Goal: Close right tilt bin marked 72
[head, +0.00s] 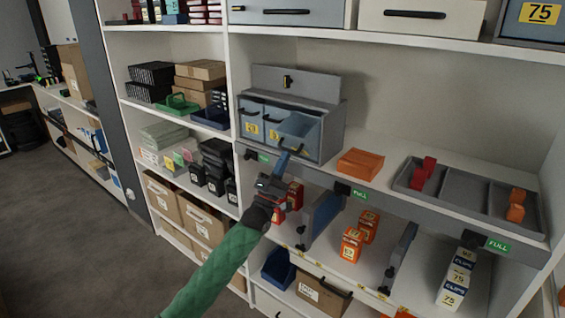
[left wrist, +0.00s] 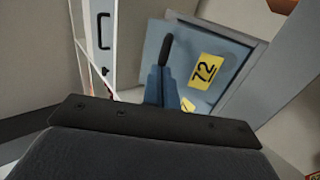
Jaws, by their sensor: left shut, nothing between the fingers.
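The tilt bin marked 72 (head: 301,129) is the right one in a grey bin unit (head: 331,128) on the shelf. It is tilted outward with its top open. In the left wrist view its blue-grey front (left wrist: 232,50) carries a yellow label reading 72 (left wrist: 206,71). My left gripper (head: 284,160) is shut and empty, just below and in front of this bin. In the left wrist view its fingertips (left wrist: 162,78) overlap the bin front beside a dark bar, apparently the bin's handle. I cannot tell whether they touch. My right gripper is not in view.
Two upright bins (head: 250,126) sit left of the tilted one. An orange box (head: 360,163) and a grey divided tray (head: 472,201) are on the shelf to the right. Below, blue-grey dividers (head: 320,219) and orange boxes (head: 351,245) stand near my left arm.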

